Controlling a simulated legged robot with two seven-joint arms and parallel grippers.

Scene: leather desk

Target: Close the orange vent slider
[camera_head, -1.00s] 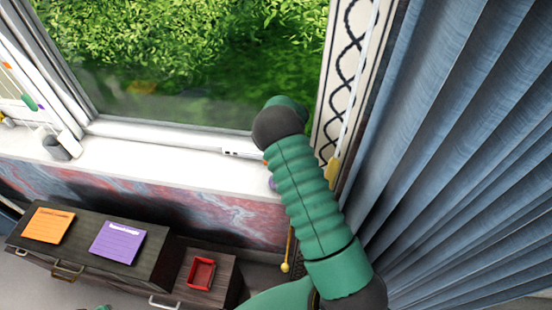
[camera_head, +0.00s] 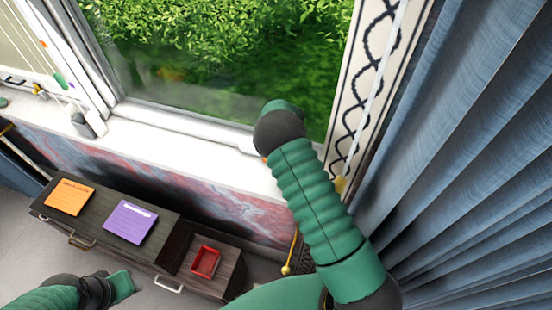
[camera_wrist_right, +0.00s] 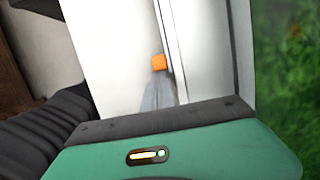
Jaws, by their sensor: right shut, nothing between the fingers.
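The orange slider (camera_wrist_right: 159,62) shows in the right wrist view as a small orange block on a white upright surface, beside a groove. My right gripper (camera_wrist_right: 160,86) is shut and empty; its blurred grey tips point at the slider from just below. I cannot tell whether they touch it. In the head view my right arm reaches to the window frame's lower right corner and hides its gripper; a speck of orange shows beside the arm. My left gripper (camera_head: 122,286) is at the bottom left, in front of the dark cabinet; its fingers are not clear.
A dark cabinet (camera_head: 155,250) carries an orange note (camera_head: 69,197), a purple note (camera_head: 130,222) and a red tray (camera_head: 205,262). A white sill (camera_head: 190,160) runs under the window. A blue curtain (camera_head: 450,150) hangs close on the right. A yellow-ended cord (camera_head: 288,268) hangs near my right arm.

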